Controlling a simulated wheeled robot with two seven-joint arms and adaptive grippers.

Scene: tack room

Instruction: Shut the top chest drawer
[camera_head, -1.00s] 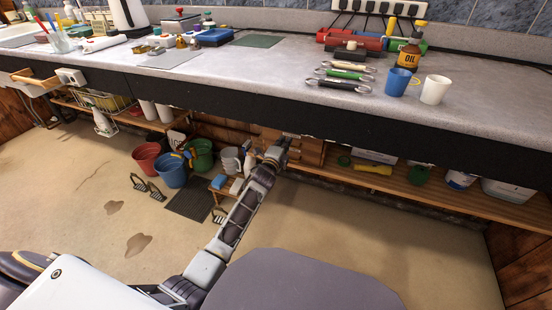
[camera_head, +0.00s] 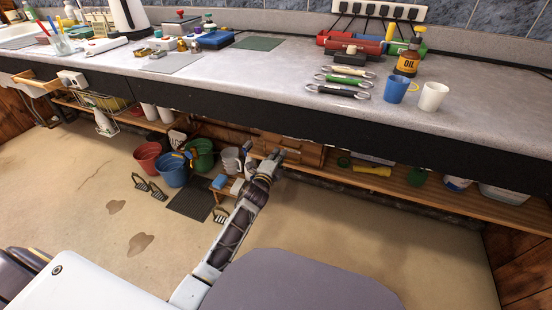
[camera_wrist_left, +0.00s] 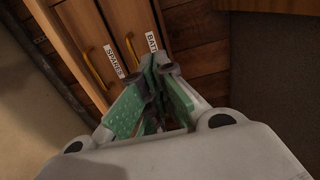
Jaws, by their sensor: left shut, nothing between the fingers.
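The small wooden chest (camera_head: 302,152) stands on the shelf under the counter, partly hidden by the counter edge and my left gripper. In the left wrist view, its tilted front shows two drawer faces, one labelled "SPARES" (camera_wrist_left: 91,50) and one whose label begins "BAT" (camera_wrist_left: 130,28), each with a yellowish handle. Both faces look about flush there; I cannot tell whether a small gap remains. My left gripper (camera_head: 279,154) is shut and empty in front of the chest; its green-padded fingers (camera_wrist_left: 160,66) overlap the "BAT" drawer's end. Contact cannot be told. My right gripper is out of view.
The counter (camera_head: 235,75) overhangs the chest and arm closely. Buckets, including a blue one (camera_head: 172,171), stand on the floor left of my arm. A yellow torch (camera_head: 371,169) lies on the shelf to the right.

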